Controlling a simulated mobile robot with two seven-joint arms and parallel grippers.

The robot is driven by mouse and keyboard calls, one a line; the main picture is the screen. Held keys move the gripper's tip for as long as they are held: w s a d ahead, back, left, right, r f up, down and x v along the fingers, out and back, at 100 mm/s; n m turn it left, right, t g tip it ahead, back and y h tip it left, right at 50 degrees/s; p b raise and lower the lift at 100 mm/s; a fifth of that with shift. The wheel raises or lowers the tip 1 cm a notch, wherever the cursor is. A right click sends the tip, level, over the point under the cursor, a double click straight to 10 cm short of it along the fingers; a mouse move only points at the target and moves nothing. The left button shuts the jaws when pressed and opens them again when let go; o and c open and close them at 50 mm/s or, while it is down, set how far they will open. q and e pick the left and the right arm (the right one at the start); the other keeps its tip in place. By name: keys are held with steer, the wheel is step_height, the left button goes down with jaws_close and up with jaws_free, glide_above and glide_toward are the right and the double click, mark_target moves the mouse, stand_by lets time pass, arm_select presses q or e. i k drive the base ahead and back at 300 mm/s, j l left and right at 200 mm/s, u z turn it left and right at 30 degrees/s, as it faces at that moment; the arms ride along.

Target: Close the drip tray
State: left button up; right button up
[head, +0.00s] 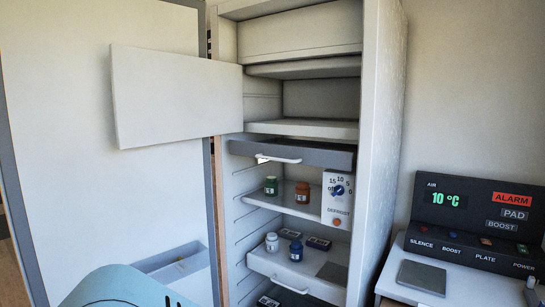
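A dark grey tray (325,158), which I take to be the drip tray, sits in the open white cabinet under the upper compartment. It has a pale bar handle (280,159) on its front. The tray appears pulled out somewhat, with its front ahead of the shelf above and part of its open top showing. Neither gripper is in view. A teal rounded part, likely mine, shows at the bottom left and is not near the tray.
A white flap (178,95) stands swung open left of the upper compartment. The large cabinet door (60,200) is open at left, with a bin (168,262) on it. Shelves below hold small bottles (302,192) and a defrost dial box (337,200). A control panel (478,222) stands right.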

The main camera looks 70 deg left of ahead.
mark_target(329, 155)
steer(key=k, duration=0.5)
steer(key=u, duration=2.05)
steer(key=i+l, duration=0.25)
steer(key=i, duration=0.2)
steer(key=i+l, duration=0.3)
steer(key=i, duration=0.1)
